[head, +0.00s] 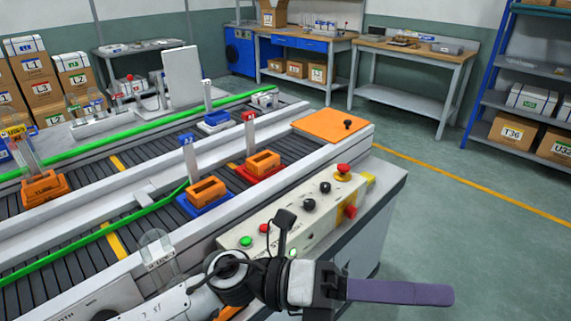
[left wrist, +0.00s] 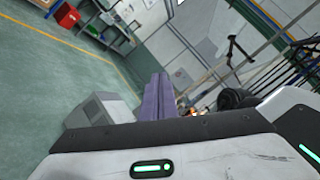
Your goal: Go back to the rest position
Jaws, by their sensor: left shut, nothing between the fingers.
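My left gripper (head: 400,292) reaches in from the bottom of the head view and points right, past the front corner of the conveyor machine. Its purple fingers lie together, with nothing between them. In the left wrist view the purple fingers (left wrist: 160,97) also show closed, pointing away over open floor. The gripper is clear of the control panel (head: 300,210) and touches nothing that I can see. My right gripper is in neither view.
The conveyor (head: 75,262) carries orange blocks on blue and red bases, such as one block (head: 207,190). An orange plate (head: 333,125) lies at its far end. Workbenches (head: 420,50) and a shelf (head: 530,72) stand behind. The green floor (head: 480,240) at right is free.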

